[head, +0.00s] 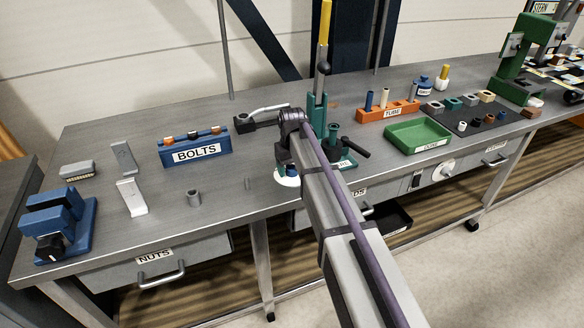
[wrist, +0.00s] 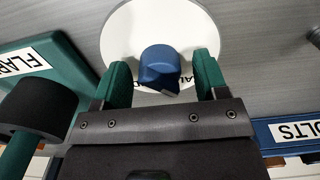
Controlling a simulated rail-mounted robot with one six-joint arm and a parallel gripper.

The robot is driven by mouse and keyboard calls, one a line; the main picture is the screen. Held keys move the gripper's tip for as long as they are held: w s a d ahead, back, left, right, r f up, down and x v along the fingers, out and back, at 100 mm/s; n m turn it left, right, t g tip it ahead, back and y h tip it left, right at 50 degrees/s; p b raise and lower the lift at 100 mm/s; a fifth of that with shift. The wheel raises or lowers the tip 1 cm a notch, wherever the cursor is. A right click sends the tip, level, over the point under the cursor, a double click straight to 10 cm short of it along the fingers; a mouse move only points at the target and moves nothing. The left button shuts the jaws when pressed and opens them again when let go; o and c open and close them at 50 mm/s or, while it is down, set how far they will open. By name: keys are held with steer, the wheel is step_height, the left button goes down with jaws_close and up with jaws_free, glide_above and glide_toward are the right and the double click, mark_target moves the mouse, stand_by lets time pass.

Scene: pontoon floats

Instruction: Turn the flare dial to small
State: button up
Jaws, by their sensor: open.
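The flare dial is a blue knob (wrist: 160,68) on a round white disc (wrist: 122,40) in the wrist view. Dark letters on the disc are mostly hidden behind the knob and my fingers. In the head view the white disc (head: 288,180) shows under my wrist, with the knob hidden. My gripper (wrist: 162,75) is open, its green fingers on either side of the knob. I cannot tell whether they touch it. The green flare tool (head: 318,108) stands beside the dial. Its lettered base (wrist: 48,62) is at left in the wrist view.
A black round grip (wrist: 40,105) is close left of my gripper in the wrist view. The blue BOLTS rack (head: 195,148) stands to the left in the head view. The orange tube rack (head: 385,112) and green tray (head: 418,133) stand to the right.

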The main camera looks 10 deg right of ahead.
mark_target(292, 165)
step_height(292, 165, up, 11)
steer(key=p, duration=1)
steer(key=shift+f+p, duration=0.1)
steer(key=shift+p, duration=0.25)
steer(key=s+d+m, duration=0.2)
steer(key=s, duration=2.4)
steer(key=shift+d+m, duration=0.3)
steer(key=shift+d, duration=0.1)
